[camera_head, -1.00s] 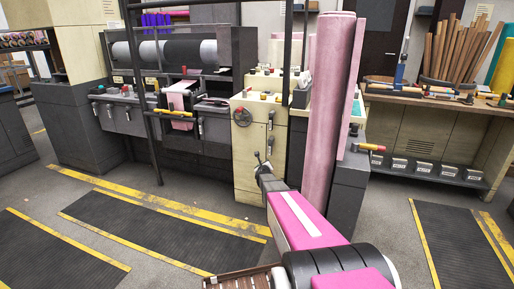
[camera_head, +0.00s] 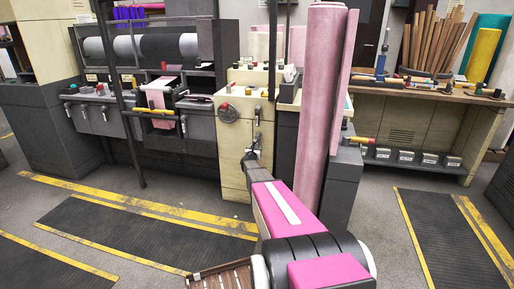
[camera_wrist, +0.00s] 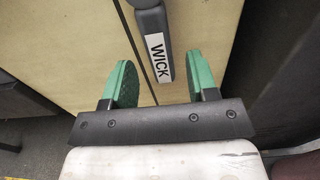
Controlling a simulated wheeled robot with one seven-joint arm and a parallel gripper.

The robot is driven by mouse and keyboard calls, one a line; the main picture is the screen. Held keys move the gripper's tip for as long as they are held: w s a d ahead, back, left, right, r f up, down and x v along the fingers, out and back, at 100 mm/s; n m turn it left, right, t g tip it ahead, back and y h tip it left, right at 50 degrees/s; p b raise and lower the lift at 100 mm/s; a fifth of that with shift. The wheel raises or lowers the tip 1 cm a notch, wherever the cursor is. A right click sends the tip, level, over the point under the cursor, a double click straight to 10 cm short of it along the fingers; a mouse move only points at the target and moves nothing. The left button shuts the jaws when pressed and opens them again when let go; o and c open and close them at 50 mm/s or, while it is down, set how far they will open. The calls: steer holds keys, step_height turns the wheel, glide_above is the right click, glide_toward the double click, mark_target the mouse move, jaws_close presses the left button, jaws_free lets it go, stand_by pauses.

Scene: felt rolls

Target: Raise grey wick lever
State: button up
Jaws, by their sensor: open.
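The grey wick lever (camera_wrist: 155,40) hangs down the front of a cream cabinet in the wrist view, with a white label reading WICK along it. Its top runs out of the frame. My gripper (camera_wrist: 160,72) is open, with one green pad to the left of the lever's lower end and one to the right. The lever's tip shows between the pads, with a gap on each side; I cannot tell how deep it sits between them. In the head view my gripper (camera_head: 249,156) is small, in front of the cream cabinet (camera_head: 233,165), below dark handles.
A tall pink felt roll (camera_head: 319,110) stands just right of my arm. A dark machine with rollers (camera_head: 150,46) is to the left. A workbench (camera_head: 415,90) with wooden tubes is at the right. Black floor mats (camera_head: 140,233) with yellow edges lie in front.

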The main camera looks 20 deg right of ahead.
mark_target(257, 147)
steer(key=x, duration=0.4)
jaws_close()
steer(key=shift+d, duration=0.15)
